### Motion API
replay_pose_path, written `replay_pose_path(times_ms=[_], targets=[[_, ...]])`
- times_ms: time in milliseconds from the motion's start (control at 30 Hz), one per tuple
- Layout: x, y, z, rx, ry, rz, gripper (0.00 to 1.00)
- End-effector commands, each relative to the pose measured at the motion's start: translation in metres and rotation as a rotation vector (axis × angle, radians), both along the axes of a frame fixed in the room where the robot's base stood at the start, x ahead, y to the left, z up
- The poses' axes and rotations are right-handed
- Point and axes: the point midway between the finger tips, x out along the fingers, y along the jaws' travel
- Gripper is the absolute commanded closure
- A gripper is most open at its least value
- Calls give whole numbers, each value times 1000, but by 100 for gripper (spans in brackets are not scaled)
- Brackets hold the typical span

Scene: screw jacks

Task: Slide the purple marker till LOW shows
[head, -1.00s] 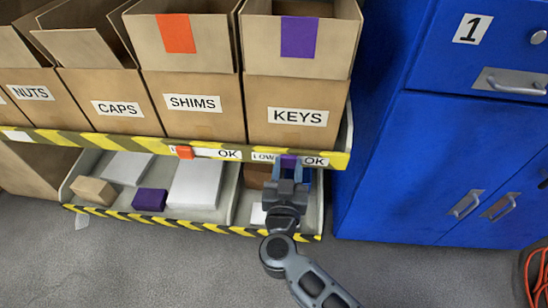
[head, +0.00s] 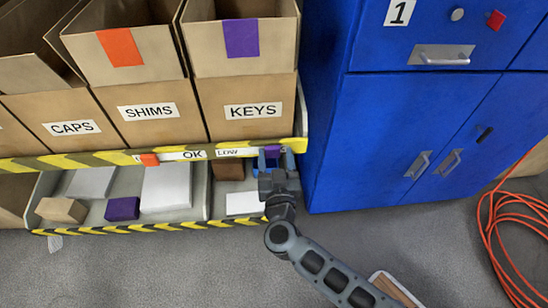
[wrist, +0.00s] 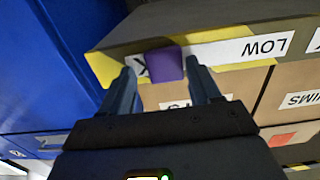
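The purple marker (head: 272,151) sits on the yellow-and-black shelf edge below the KEYS box (head: 245,105). The word LOW (head: 227,153) shows in full on the white label to its left. In the wrist view, which is upside down, the purple marker (wrist: 165,63) lies over the other end of the label, with only part of a letter showing beside it. My gripper (head: 275,161) is at the shelf edge with its fingers on either side of the marker. The wrist view shows my gripper (wrist: 160,75) open, with gaps between both fingertips and the marker.
An orange marker (head: 149,159) sits on the same edge beside a label reading OK (head: 193,155). A blue cabinet (head: 400,130) stands close on the right. A lower tray holds several blocks, including a purple block (head: 122,208). An orange cable (head: 510,230) lies on the floor.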

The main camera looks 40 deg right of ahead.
Motion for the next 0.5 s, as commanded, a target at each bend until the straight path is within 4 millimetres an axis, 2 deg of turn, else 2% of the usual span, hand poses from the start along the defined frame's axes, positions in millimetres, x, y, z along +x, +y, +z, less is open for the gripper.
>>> replay_pose_path(times_ms=[333,500], targets=[[-2,3,0,1,1,4,32],[-19,16,0,0,4,5,32]])
